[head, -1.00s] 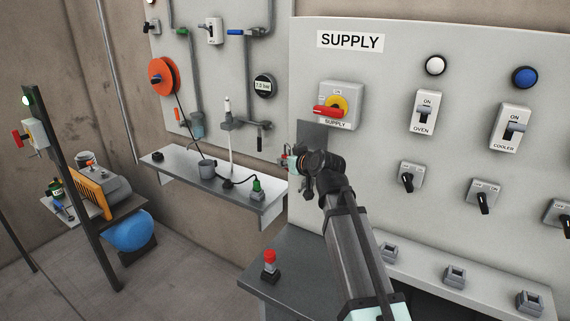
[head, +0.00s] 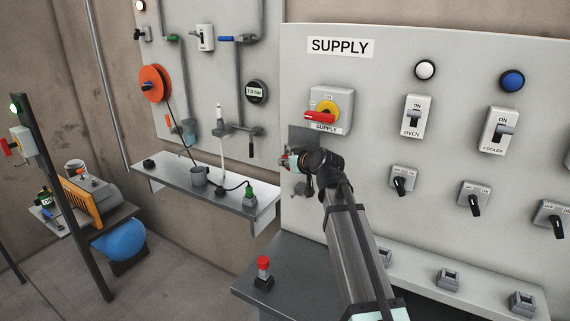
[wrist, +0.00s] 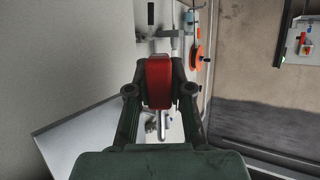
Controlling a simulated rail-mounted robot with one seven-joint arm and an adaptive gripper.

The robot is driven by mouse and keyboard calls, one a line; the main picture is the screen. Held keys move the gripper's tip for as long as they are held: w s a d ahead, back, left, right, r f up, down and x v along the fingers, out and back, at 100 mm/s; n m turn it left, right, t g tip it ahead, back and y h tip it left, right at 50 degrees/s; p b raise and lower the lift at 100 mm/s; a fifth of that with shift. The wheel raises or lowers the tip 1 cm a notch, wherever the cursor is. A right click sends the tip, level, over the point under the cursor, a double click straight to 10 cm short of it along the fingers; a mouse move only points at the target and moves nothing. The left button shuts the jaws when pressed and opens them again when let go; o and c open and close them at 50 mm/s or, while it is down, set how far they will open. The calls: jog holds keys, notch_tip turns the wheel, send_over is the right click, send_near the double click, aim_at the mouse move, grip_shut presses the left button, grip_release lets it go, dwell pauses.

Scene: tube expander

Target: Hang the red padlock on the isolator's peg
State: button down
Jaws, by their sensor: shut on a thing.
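The supply isolator (head: 328,111) is a grey box on the large panel, with a yellow disc and a red handle lying level. A dark grey plate (head: 303,137) is just below and left of it. My gripper (head: 289,160) is in front of the panel at that plate's lower edge, below and left of the isolator. In the wrist view my gripper (wrist: 160,92) is shut on the red padlock (wrist: 159,82), a finger on either side. Its silver shackle (wrist: 162,124) shows on the near side of the body. I cannot make out the peg.
A bench with a red button (head: 263,264) is below. More switches, such as the oven switch (head: 416,117), line the panel to the right. Open floor lies at lower left.

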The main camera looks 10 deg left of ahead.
jog(key=shift+w+d, duration=0.25)
jog(key=shift+w, duration=0.25)
jog(key=shift+w+d+f+b, duration=0.25)
jog(key=shift+w+f+b, duration=0.35)
jog(key=shift+b, duration=0.45)
dwell(0.4)
jog(key=c, duration=1)
grip_release()
jog(key=v, duration=1.2)
jog(key=shift+s, duration=0.1)
